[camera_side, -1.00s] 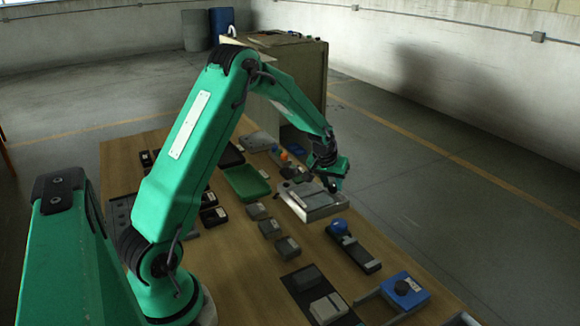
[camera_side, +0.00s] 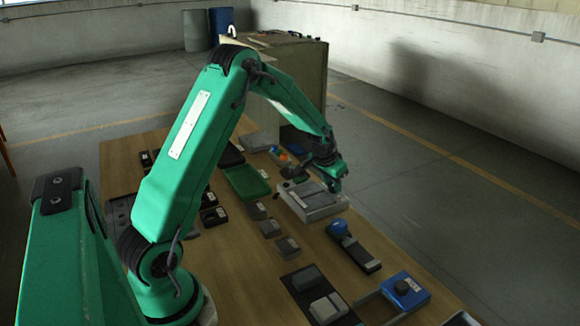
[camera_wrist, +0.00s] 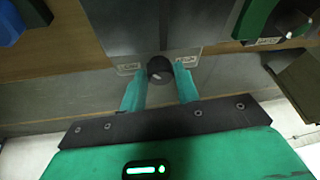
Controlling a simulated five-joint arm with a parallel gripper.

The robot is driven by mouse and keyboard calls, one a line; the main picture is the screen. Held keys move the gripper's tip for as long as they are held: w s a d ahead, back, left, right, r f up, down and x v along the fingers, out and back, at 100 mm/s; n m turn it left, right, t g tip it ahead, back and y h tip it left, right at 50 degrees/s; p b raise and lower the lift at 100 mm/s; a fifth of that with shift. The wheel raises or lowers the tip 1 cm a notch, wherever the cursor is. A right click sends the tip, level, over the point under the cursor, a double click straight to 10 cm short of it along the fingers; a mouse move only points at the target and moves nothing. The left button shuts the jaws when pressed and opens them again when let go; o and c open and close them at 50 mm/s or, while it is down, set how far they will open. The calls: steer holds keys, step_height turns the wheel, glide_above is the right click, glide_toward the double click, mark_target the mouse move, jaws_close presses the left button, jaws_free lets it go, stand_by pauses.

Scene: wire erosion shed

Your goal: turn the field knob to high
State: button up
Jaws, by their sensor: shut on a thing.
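The field knob (camera_wrist: 160,68) is a dark round knob on the front edge of a grey panel box (camera_wrist: 215,72), with a small pale label on each side; I cannot read the labels clearly. In the wrist view my gripper (camera_wrist: 159,79) has its two teal fingers on either side of the knob, shut on it. In the side view the box (camera_side: 312,207) lies on the table and my gripper (camera_side: 335,186) is at its right end. The knob is hidden there, and its pointer direction cannot be made out.
A blue-knobbed dark block (camera_side: 358,254) and a blue box (camera_side: 405,291) stand nearer the camera. A green tray (camera_side: 246,183) and several small grey blocks lie left of the panel box. A tall cabinet (camera_side: 300,80) stands behind the wooden table (camera_side: 235,270).

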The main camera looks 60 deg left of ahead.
steer(key=shift+a+r, duration=0.1)
steer(key=o, duration=0.7)
steer(key=v, duration=0.7)
steer(key=shift+r, duration=0.35)
steer(key=shift+o, duration=0.4)
steer(key=shift+s, duration=0.1)
